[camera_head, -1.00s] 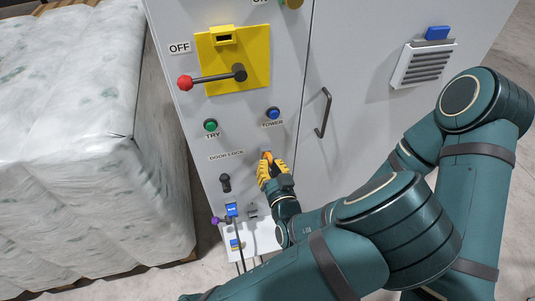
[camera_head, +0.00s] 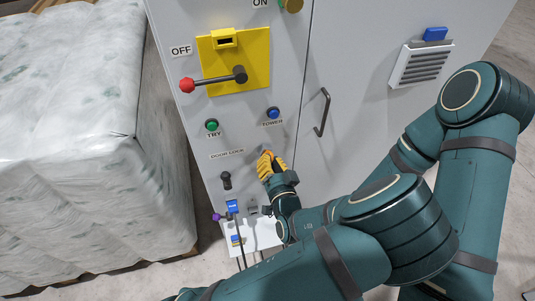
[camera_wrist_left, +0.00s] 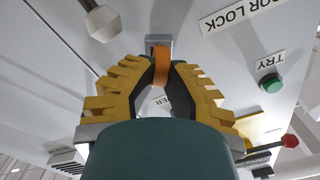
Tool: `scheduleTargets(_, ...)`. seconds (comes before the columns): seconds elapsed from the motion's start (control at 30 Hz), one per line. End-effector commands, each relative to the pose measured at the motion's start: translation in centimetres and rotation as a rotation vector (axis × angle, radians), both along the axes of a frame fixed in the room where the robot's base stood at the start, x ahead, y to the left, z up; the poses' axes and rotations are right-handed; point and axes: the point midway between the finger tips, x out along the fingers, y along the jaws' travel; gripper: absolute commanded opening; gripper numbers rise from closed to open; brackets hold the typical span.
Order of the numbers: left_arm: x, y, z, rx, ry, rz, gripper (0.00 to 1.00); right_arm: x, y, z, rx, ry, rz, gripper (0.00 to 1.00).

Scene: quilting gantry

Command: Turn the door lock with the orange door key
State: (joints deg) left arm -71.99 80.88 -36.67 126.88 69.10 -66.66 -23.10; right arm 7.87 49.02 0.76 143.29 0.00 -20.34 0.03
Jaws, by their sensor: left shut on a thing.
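My left gripper (camera_head: 266,158) has yellow, ridged fingers and is shut on the orange door key (camera_wrist_left: 161,66) in front of the grey cabinet. The wrist view shows the orange key between the fingertips, with its far end at a small grey fitting (camera_wrist_left: 158,42) on the panel. I cannot tell how deep the key sits in it. The DOOR LOCK label (camera_head: 227,154) is left of the gripper in the head view, with a black knob (camera_head: 226,180) below it. The fingers hide part of the key. My right gripper is not in view.
Above are a green button (camera_head: 211,125), a blue button (camera_head: 273,113) and a yellow plate (camera_head: 257,72) with a red-knobbed lever (camera_head: 187,85). A door handle (camera_head: 322,112) is to the right. Blue plugs (camera_head: 232,206) and cables hang below. A wrapped pallet load (camera_head: 90,170) stands left.

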Motion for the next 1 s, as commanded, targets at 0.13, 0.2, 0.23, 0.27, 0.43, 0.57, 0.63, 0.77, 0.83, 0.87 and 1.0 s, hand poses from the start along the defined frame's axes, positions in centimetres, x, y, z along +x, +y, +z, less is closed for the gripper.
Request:
scheduleTargets(0.13,-0.3,-0.1,-0.4,0.032,-0.005,-0.015,0.00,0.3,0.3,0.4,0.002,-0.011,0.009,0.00)
scheduleTargets(0.2,-0.3,-0.1,-0.4,0.053,0.002,-0.015,0.00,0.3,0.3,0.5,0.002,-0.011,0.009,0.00)
scheduleTargets(0.23,-0.2,-0.1,-0.3,0.070,0.007,-0.015,0.00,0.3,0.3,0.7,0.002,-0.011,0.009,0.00)
scheduleTargets(0.27,-0.2,-0.1,-0.3,0.096,0.015,-0.015,0.00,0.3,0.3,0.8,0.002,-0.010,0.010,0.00)
scheduleTargets(0.43,-0.3,-0.1,-0.3,0.265,0.071,-0.015,0.00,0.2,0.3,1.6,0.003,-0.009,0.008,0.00)
scheduleTargets(0.57,-0.3,-0.2,-0.4,0.339,0.096,-0.015,0.00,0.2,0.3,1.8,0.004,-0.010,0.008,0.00)
scheduleTargets(0.63,-0.3,-0.2,-0.5,0.347,0.099,-0.016,0.00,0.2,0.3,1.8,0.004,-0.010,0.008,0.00)
scheduleTargets(0.77,-0.3,-0.2,-0.5,0.345,0.100,-0.016,0.00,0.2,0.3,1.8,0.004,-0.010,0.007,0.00)
scheduleTargets(0.83,-0.3,-0.2,-0.6,0.345,0.100,-0.016,0.30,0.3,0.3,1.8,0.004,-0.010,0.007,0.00)
scheduleTargets(0.87,-0.3,-0.2,-0.6,0.345,0.101,-0.016,0.40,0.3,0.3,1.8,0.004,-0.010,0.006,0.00)
scheduleTargets(1.0,-0.4,-0.2,-0.7,0.343,0.105,-0.017,0.49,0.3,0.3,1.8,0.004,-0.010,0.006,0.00)
